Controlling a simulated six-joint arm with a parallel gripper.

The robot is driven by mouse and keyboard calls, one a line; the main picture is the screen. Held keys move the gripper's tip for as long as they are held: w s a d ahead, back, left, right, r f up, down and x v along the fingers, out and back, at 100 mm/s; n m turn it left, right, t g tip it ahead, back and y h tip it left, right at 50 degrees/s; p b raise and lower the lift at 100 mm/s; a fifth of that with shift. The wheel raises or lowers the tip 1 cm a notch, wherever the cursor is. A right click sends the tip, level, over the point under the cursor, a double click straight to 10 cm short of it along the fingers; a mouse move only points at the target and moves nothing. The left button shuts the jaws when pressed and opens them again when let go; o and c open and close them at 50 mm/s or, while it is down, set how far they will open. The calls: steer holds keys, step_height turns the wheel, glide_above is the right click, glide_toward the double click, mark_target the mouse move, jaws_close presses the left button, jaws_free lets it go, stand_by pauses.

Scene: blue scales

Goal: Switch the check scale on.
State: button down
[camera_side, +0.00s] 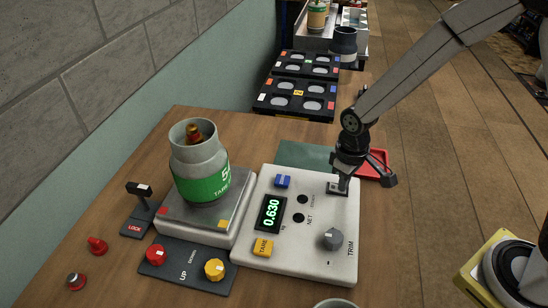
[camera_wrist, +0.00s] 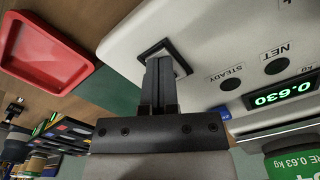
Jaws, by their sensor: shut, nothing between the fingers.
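The check scale (camera_side: 294,254) has a pale panel on the wooden table, with a lit green display (camera_side: 270,214) reading 0.630. My gripper (camera_side: 343,187) is shut and empty, pointing down at a dark-framed switch (camera_side: 334,190) in the panel's far right corner. In the wrist view the shut fingertips (camera_wrist: 160,64) reach into or onto the switch frame (camera_wrist: 183,66) and hide much of it. I cannot tell how the rocker is tipped. The STEADY and NET lamps (camera_wrist: 277,66) look dark.
A grey canister with a green label (camera_side: 203,165) stands on the weighing plate (camera_side: 205,217). The panel carries a TARE button (camera_side: 263,247), a blue button (camera_side: 283,181) and a TRIM knob (camera_side: 333,239). A red tray (camera_side: 378,160) lies just behind my gripper; black racks (camera_side: 296,98) stand farther back.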

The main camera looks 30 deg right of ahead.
steer(key=shift+r, duration=3.5)
steer(key=s+d+m+t, duration=0.2)
steer(key=s+d+m, duration=0.1)
steer(key=s+d, duration=0.3)
steer(key=shift+s+d+f+t, duration=0.15)
steer(key=shift+s+t, duration=0.15)
steer(key=shift+s, duration=0.75)
